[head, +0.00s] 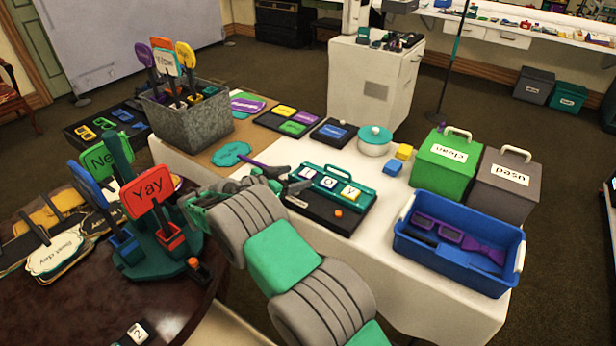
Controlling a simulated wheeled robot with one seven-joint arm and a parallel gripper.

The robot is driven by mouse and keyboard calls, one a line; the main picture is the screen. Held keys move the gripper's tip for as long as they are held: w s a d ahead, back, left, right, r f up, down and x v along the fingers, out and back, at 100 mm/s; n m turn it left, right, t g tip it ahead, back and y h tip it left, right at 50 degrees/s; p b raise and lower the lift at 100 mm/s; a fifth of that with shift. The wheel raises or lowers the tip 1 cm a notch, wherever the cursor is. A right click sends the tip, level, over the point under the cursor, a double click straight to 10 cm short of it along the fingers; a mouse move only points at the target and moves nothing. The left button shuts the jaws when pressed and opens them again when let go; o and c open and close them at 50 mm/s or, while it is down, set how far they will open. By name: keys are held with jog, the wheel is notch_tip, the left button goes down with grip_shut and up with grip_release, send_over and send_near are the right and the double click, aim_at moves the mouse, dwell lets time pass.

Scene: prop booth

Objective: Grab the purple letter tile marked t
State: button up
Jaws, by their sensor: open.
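A black and teal letter tray (372,198) lies on the white table. A row of small letter tiles stands in it. The leftmost tile (308,173) looks purple-edged, and its letter is too small to read for sure. Beside it are a blue-edged tile that looks marked o (329,183) and a yellow-edged tile that looks marked y (350,193). My gripper (285,178) is open, above the table just left of the tray, close to the leftmost tile. I cannot tell whether it touches anything. I see nothing clearly held between the fingers.
A blue bin (408,246) with purple glasses stands at the right, by green (440,180) and grey (490,200) boxes. A white pot with teal lid (375,140) stands behind the tray. A metal sign bin (190,128) and a dark round table (150,300) are left.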

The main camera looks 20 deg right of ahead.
aim_at(307, 173)
jog(key=x, duration=0.5)
jog(key=shift+w+d+f+p, duration=0.2)
jog(key=shift+w+p, duration=0.2)
jog(key=shift+a, duration=0.1)
jog(key=c, duration=1.6)
